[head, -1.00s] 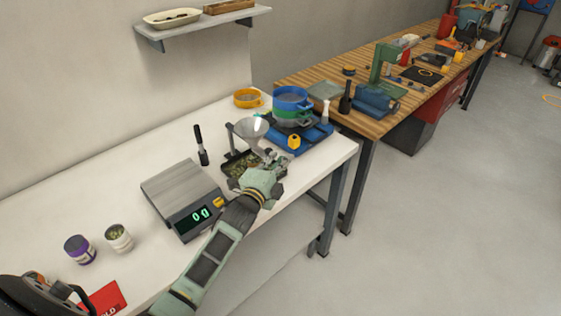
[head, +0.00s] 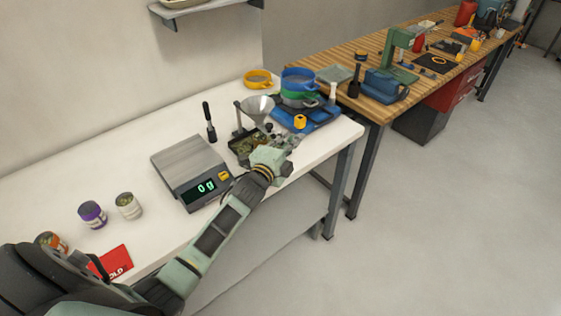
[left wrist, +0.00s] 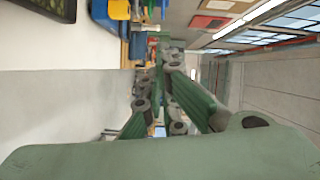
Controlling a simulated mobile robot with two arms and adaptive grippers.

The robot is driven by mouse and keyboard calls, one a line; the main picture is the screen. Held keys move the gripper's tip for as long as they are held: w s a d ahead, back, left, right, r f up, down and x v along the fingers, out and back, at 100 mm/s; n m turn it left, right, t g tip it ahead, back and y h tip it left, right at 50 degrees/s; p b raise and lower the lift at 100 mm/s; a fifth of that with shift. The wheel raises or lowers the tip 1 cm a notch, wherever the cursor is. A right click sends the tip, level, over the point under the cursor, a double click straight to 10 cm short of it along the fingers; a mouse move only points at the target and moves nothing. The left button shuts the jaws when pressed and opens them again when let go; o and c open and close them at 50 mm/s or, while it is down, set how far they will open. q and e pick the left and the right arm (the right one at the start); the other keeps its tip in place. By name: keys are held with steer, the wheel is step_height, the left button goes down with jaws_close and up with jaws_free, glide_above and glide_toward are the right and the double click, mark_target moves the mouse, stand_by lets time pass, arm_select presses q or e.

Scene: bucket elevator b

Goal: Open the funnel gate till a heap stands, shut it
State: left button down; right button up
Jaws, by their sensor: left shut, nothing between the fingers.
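The clear funnel (head: 257,104) stands in its holder towards the back of the white bench. Below it is a black tray (head: 236,150) with greenish-brown material in it; the tray's corner also shows in the left wrist view (left wrist: 38,10). The height of the material is too small to judge, and the funnel gate cannot be made out. My left gripper (head: 291,142) is shut and empty, just right of the tray and apart from the funnel. Its fingers also show in the left wrist view (left wrist: 168,98). My right gripper is not in view.
A scale (head: 190,165) reading 0 g stands left of the tray. Blue and green sieves (head: 298,86) on a blue base stand right of the funnel. An orange sieve (head: 258,79), a black-handled tool (head: 209,122) and jars (head: 128,206) are also on the bench.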

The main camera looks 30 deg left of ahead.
arm_select(q)
steer(key=s, duration=0.2)
steer(key=n+g+y+b, duration=0.3)
steer(key=y, duration=0.3)
glide_toward(269, 126)
steer(key=p+x, duration=0.3)
steer(key=x, duration=0.2)
steer(key=shift+w+a, duration=0.15)
steer(key=shift+w, duration=0.05)
steer(key=shift+w+a+f, duration=0.2)
steer(key=shift+w+a, duration=0.05)
steer(key=shift+w, duration=0.35)
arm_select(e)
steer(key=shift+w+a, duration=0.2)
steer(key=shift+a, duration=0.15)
